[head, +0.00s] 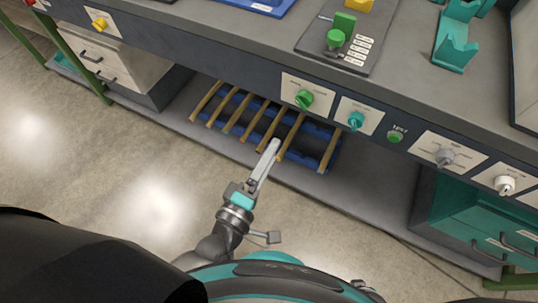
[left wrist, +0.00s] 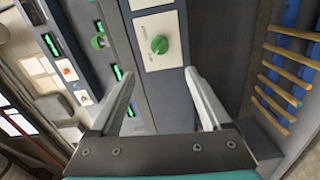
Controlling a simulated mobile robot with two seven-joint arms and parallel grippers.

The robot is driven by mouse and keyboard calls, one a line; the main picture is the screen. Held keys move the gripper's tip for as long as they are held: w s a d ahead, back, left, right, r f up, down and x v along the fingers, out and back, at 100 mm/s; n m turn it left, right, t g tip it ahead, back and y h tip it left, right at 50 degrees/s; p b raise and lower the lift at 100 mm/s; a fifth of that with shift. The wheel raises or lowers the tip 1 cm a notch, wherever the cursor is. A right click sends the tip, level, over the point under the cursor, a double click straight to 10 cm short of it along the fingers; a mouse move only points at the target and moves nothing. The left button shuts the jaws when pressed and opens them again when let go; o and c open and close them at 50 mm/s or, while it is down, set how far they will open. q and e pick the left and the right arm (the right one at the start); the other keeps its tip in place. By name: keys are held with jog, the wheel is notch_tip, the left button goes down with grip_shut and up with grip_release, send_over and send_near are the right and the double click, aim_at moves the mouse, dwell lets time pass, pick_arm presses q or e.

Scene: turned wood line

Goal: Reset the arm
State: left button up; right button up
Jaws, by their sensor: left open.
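My left gripper (head: 272,150) is in front of the bench, low and near its lower shelf in the head view. In the left wrist view its two fingers (left wrist: 160,100) stand wide apart with nothing between them. Beyond the fingers is a white plate with a green rotary knob (left wrist: 159,44), not touched by the gripper. The green knob (head: 304,98) also shows on the bench's front panel in the head view. My right gripper does not show in either view.
Wooden sticks (head: 245,122) lie across a blue rack (head: 325,158) on the lower shelf. A teal knob (head: 356,120), grey knob (head: 445,156) and white knob (head: 505,184) line the panel. Teal drawers (head: 490,228) stand at right. Open floor (head: 120,170) lies at left.

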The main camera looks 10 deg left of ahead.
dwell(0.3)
pick_arm(q)
jog(key=s+a+f+m+g+y, duration=0.15)
jog(key=a+f+m+g, duration=0.3)
jog(key=f, duration=0.75)
jog(key=s+a+f+m+g+y, duration=0.1)
jog(key=s+a+f+m+g, duration=0.4)
jog(key=f, duration=0.7)
jog(key=s+a+f+m+g+y, duration=0.2)
jog(key=s+a+f+m, duration=0.1)
jog(key=s+f, duration=0.3)
jog(key=s+a+f+m+g+y, duration=0.1)
jog(key=s+a+f+m+g, duration=0.2)
jog(key=s+a+f, duration=0.3)
jog(key=s, duration=0.2)
jog(key=shift+s+f+y, duration=0.25)
jog(key=shift+s+y, duration=0.05)
jog(key=shift+y, duration=0.05)
